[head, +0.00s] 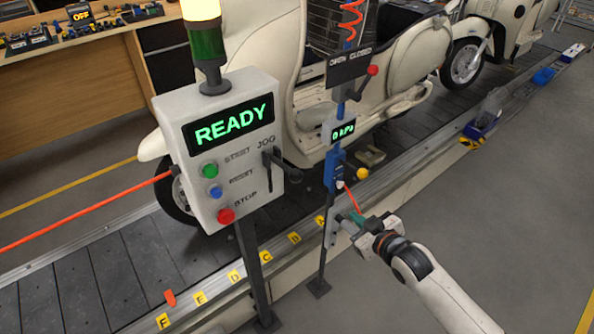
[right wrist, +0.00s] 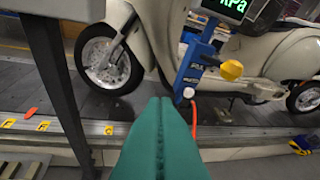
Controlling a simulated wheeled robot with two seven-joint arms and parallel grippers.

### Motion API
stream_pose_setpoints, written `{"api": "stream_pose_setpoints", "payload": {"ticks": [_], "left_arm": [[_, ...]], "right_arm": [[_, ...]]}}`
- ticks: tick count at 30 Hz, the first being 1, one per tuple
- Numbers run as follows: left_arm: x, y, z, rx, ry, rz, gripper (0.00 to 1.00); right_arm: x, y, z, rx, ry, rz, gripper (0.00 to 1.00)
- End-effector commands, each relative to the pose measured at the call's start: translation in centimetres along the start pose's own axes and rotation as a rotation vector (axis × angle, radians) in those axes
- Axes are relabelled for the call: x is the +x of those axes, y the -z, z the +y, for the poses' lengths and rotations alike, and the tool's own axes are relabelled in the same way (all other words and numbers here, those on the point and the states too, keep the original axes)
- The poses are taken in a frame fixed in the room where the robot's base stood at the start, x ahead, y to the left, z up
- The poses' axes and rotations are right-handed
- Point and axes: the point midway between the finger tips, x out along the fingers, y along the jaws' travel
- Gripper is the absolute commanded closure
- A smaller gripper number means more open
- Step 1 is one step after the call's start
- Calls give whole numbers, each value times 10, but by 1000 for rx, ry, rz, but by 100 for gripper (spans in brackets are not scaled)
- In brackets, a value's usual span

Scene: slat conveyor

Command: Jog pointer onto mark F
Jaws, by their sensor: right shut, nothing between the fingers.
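The orange pointer (head: 170,298) lies at the near edge of the dark slats, just beyond the yellow mark F (head: 163,321). It sits between F and mark E (head: 200,298), and looks closer to F. The right wrist view also shows the pointer (right wrist: 31,113) between two yellow marks. The black JOG lever (head: 272,164) is on the right of the grey control panel (head: 178,120), whose screen reads READY. My right gripper (head: 352,219) is right of and below the lever, apart from it. Its teal fingers (right wrist: 158,106) are shut and empty. My left gripper is out of view.
A blue vacuum post (head: 335,165) with a 0 kPa display stands between the panel and my right gripper. A cream scooter (head: 290,75) stands on the conveyor behind. Green, blue and red buttons are on the panel. Grey floor (head: 520,220) is clear at right.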

Motion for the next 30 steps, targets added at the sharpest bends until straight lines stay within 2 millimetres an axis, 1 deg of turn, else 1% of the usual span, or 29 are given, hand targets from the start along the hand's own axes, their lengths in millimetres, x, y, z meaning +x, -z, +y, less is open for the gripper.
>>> {"api": "stream_pose_setpoints", "payload": {"ticks": [1, 2, 3, 5, 6, 9, 12, 15, 25, 28, 30], "left_arm": [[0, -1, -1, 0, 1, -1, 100], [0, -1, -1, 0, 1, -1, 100], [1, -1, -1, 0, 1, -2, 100], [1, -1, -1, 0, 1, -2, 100], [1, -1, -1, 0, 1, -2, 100], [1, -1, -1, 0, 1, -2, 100], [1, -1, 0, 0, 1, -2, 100], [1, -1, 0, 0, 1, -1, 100], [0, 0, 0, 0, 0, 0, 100], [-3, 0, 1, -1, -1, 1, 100], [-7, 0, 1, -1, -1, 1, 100]], "right_arm": [[-16, -56, 5, -53, -34, -96, 100], [-26, -83, 10, -78, -55, -142, 100], [-42, -115, 19, -109, -84, -200, 100], [-66, -154, 32, -154, -126, -272, 100], [-82, -173, 42, -178, -152, -312, 100], [-114, -206, 60, -228, -203, -383, 100], [-133, -221, 72, -255, -233, -419, 100], [-140, -227, 76, -265, -244, -433, 100], [-139, -228, 76, -263, -243, -434, 100], [-133, -232, 77, -261, -242, -434, 100], [-125, -236, 80, -260, -243, -435, 100]]}}
